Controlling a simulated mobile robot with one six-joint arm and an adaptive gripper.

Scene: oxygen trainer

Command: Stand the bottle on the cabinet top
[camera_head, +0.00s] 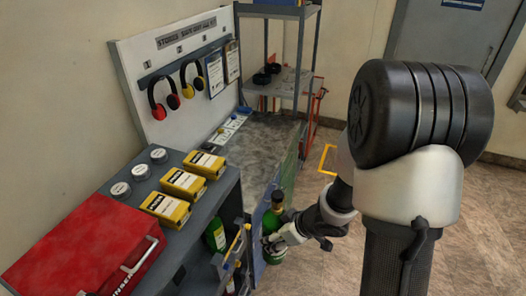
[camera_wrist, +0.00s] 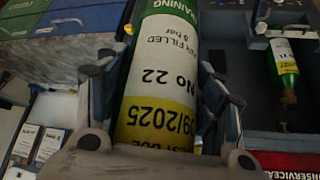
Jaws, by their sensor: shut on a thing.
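My gripper (camera_head: 277,238) is shut around a green bottle (camera_head: 271,222) with a dark neck, held about upright beside the cabinet. In the wrist view the bottle (camera_wrist: 165,60) fills the space between the fingers of my gripper (camera_wrist: 155,85); its white and yellow label reads "No 22". The cabinet top (camera_head: 222,187) is grey and carries yellow boxes, grey round tins and a red case. The held bottle is off the right side of this top and lower than it.
A second green bottle (camera_head: 216,235) sits in the cabinet's open front, also in the wrist view (camera_wrist: 285,65). Yellow boxes (camera_head: 184,184) and a red case (camera_head: 80,245) crowd the top. A lower mottled grey surface (camera_head: 255,150) is mostly clear. A blue-green panel (camera_head: 287,180) stands behind the held bottle.

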